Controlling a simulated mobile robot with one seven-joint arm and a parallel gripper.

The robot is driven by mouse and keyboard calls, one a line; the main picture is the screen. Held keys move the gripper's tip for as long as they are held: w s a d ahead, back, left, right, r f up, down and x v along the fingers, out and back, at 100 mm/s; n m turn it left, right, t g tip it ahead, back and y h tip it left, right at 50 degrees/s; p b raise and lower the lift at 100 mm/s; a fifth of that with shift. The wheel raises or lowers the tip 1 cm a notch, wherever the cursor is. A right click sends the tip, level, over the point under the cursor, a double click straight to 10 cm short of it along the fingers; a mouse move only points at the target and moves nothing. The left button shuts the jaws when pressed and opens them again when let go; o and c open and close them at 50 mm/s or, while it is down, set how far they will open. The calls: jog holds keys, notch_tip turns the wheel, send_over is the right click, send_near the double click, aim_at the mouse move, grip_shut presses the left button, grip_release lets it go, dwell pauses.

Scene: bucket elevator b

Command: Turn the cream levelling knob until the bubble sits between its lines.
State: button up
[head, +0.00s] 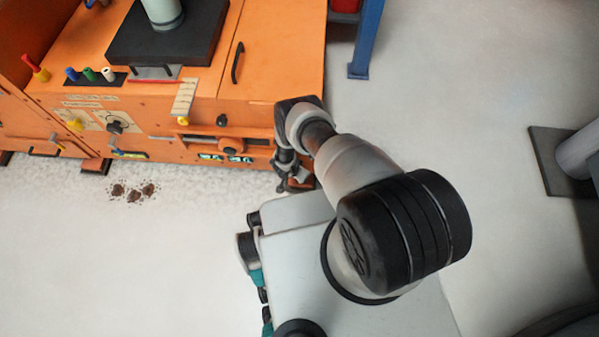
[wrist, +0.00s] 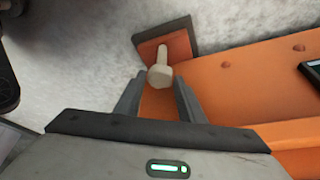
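The cream knob (wrist: 160,76) has a round head on a thin stem and stands above an orange foot (wrist: 178,46) in the wrist view. My gripper (wrist: 159,84) is open, with one finger on each side of the knob's head. I cannot tell whether either finger touches it. In the head view my gripper (head: 295,184) is low at the machine's right front corner, and the knob cannot be made out there. Small green windows (head: 210,156) on the machine's front may be level vials; no bubble or lines can be read.
The orange machine (head: 280,60) fills the upper left of the head view, with several knobs and handles on its front. Dark crumbs (head: 133,192) lie on the pale floor. The floor at right is mostly clear.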

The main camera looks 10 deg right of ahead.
jog(key=c, duration=0.6)
jog(key=shift+n+t+y, duration=0.3)
jog(key=shift+n, duration=0.9)
jog(key=o, duration=1)
jog(key=shift+o, duration=0.2)
jog(key=shift+r, duration=0.1)
